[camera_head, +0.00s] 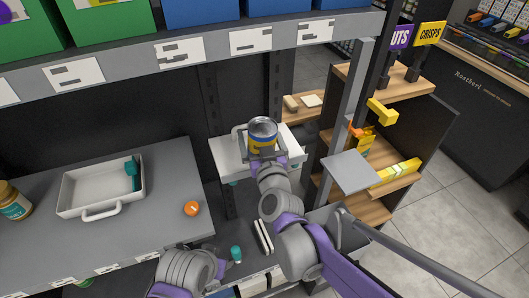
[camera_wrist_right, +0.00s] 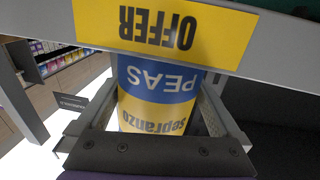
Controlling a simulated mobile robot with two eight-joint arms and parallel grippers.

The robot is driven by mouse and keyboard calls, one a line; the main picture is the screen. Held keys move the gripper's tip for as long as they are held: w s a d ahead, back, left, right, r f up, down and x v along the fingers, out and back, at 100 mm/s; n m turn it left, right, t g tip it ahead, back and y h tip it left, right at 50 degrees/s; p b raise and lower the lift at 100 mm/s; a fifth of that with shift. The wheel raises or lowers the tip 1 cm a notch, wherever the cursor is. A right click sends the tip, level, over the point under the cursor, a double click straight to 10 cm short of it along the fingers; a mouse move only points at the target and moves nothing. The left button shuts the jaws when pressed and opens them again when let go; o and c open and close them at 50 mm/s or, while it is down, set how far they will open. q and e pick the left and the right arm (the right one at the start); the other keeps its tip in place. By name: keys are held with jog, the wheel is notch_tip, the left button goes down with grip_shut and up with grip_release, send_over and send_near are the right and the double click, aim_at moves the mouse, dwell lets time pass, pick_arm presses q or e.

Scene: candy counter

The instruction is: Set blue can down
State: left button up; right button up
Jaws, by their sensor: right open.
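The can (camera_head: 262,133) has a grey metal top and a blue and yellow label. It looks upright at the white platform in the middle of the head view. In the right wrist view the can (camera_wrist_right: 160,90) reads "PEAS" upside down and sits between the two fingers. My right gripper (camera_head: 262,146) is around the can with its fingers open, one on each side. Whether the can's base rests on the platform is hidden by the gripper. My left gripper is out of view; only part of that arm shows at the bottom.
The white platform (camera_head: 226,153) has bare room left of the can. A grey bar with a yellow "OFFER" sign (camera_wrist_right: 165,25) crosses close by the can in the wrist view. A white tray (camera_head: 90,203) and an orange ball (camera_head: 192,208) are on the grey shelf at left.

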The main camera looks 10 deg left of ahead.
jog(key=v, duration=1)
jog(key=shift+s+b, duration=0.15)
jog(key=shift+b, duration=0.3)
jog(key=shift+d, duration=0.1)
jog(key=s+d+f+m+g+h, duration=0.1)
jog(key=s+d+f+g+h, duration=0.1)
jog(key=s+d+f, duration=0.4)
jog(key=s+d+f+m+g+h, duration=0.2)
jog(key=s+d+f+g, duration=0.3)
jog(key=d, duration=0.7)
jog(key=s+d+f+m+g+h, duration=0.2)
jog(key=s+d+f+g+h, duration=0.1)
jog(key=s+d+f, duration=0.3)
jog(key=d+f+g, duration=0.1)
jog(key=d+f, duration=0.1)
jog(key=d, duration=0.1)
jog(key=shift+s+f+h, duration=0.3)
jog(key=shift+s+f, duration=0.05)
jog(key=shift+f, duration=0.05)
jog(key=shift+r, duration=0.1)
